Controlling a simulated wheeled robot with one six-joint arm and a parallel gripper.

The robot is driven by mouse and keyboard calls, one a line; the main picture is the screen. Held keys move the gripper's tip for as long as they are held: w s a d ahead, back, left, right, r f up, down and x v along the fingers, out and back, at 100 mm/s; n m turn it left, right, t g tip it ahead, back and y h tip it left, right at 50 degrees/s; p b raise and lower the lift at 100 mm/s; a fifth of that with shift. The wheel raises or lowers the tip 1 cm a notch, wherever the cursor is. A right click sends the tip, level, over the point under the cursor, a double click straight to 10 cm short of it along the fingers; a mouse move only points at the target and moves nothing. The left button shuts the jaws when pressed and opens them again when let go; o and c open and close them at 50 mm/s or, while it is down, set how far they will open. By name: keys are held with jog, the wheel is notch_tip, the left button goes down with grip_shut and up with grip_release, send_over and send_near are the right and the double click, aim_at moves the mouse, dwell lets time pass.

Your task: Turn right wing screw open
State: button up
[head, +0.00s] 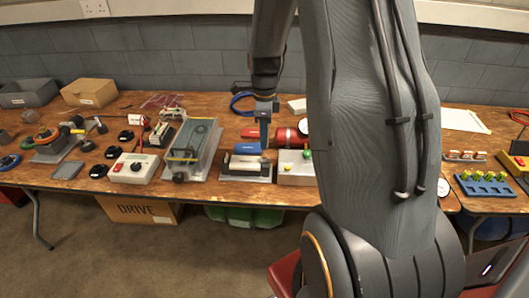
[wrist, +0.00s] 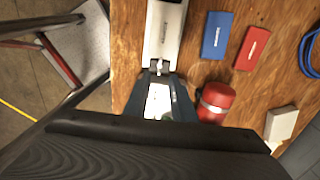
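A silver-grey fixture (head: 246,168) sits near the table's front edge in the head view. It also shows in the wrist view (wrist: 165,28), running up and down the picture. A small metal part, apparently the right wing screw (wrist: 159,67), is at its lower end in the wrist view. My gripper (wrist: 159,74) is over that end, pointing down, with its dark fingertips apart on either side of the small part. I see no clear contact. In the head view my gripper (head: 265,143) is above the fixture's right end, and the screw cannot be made out there.
A blue box (wrist: 217,35), a red box (wrist: 250,47) and a red cylinder (wrist: 216,101) lie on the far side. A pale box with coloured knobs (head: 296,174) stands right of the fixture. A metal unit (head: 204,140) stands left. The table edge is close in front.

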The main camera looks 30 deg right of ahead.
aim_at(264, 160)
jog(key=shift+f+p, duration=0.9)
jog(key=shift+f, duration=2.85)
jog(key=shift+c, duration=0.3)
grip_shut()
